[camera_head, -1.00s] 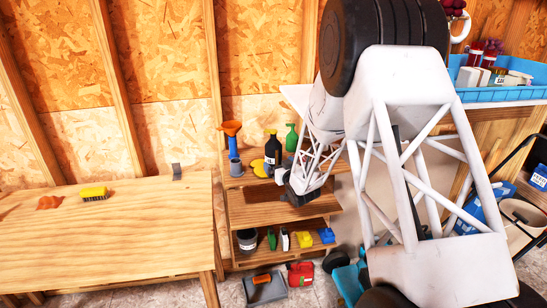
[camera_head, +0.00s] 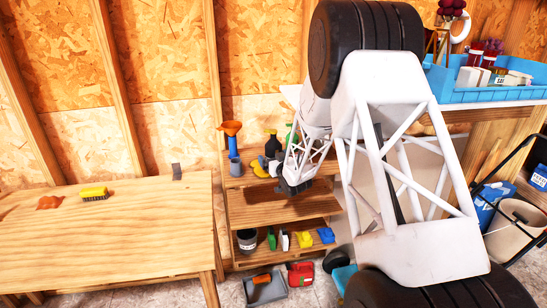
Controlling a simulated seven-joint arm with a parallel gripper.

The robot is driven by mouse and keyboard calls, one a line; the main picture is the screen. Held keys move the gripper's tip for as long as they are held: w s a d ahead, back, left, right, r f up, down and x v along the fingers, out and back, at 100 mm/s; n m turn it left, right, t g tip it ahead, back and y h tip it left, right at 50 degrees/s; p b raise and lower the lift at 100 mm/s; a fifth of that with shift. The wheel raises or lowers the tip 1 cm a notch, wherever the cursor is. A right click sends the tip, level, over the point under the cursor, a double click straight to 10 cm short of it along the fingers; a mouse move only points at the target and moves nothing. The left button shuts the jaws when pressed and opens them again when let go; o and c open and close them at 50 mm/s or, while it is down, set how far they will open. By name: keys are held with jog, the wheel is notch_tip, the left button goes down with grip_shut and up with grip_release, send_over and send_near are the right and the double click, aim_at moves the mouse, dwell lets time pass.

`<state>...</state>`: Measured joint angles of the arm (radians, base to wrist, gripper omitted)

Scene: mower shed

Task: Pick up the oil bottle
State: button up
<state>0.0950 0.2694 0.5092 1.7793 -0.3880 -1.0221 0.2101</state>
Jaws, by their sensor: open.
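The oil bottle (camera_head: 272,142), dark with a narrow neck, stands upright on the top of the wooden shelf unit. Its lower part is hidden behind my gripper in this view. My gripper (camera_head: 268,167) is open and at the front of the bottle, over the shelf top. I cannot tell whether its fingers touch the bottle or stand around it.
A green bottle (camera_head: 290,134) is close on the right, partly hidden by my arm. Lower shelves hold several small containers. The workbench (camera_head: 130,225) is mostly clear.

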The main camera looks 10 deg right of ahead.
aim_at(274, 149)
jog(key=shift+c, duration=0.5)
jog(key=c, duration=1.1)
jog(key=shift+r, duration=0.55)
jog(key=shift+r, duration=1.25)
jog(key=shift+s+a+r, duration=0.1)
jog(key=shift+s+r, duration=0.15)
jog(key=shift+s, duration=2.35)
jog(key=shift+s+a+r, duration=0.1)
jog(key=shift+s+r, duration=0.1)
jog(key=shift+s, duration=2.45)
jog(key=shift+s+a+r, duration=0.1)
jog(key=shift+s+r, duration=0.15)
jog(key=shift+s, duration=2.35)
jog(key=shift+s, duration=0.15)
